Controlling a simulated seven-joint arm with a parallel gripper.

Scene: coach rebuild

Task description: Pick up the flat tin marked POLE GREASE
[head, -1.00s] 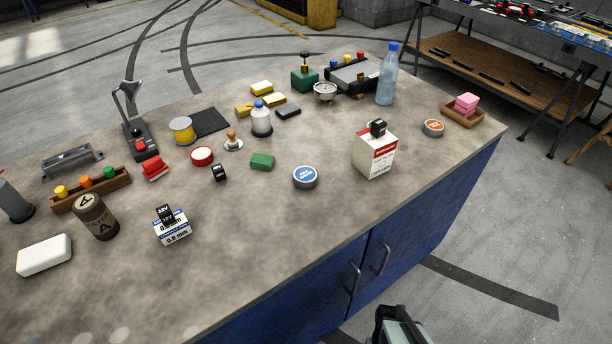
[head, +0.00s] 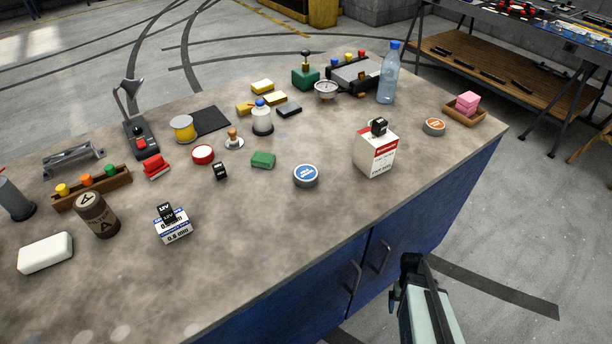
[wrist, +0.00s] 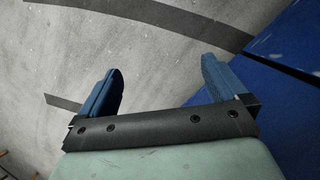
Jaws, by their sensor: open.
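A flat round tin with a blue label (head: 306,176) lies on the bench near its front edge in the head view. Its white lettering is too small to read surely. A similar flat tin with an orange label (head: 434,126) lies near the right end; its lettering is also unclear. I cannot tell by text which is POLE GREASE. My gripper (head: 412,262) is beside the bench front, low and to the right of the blue tin, apart from both tins. In the wrist view my gripper (wrist: 162,68) is open and empty, over bare floor.
A white and red box (head: 374,152) with a black item on top stands between the two tins. A green block (head: 263,160) lies left of the blue tin. The blue cabinet front (head: 385,240) is close to my gripper and shows in the wrist view (wrist: 295,85).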

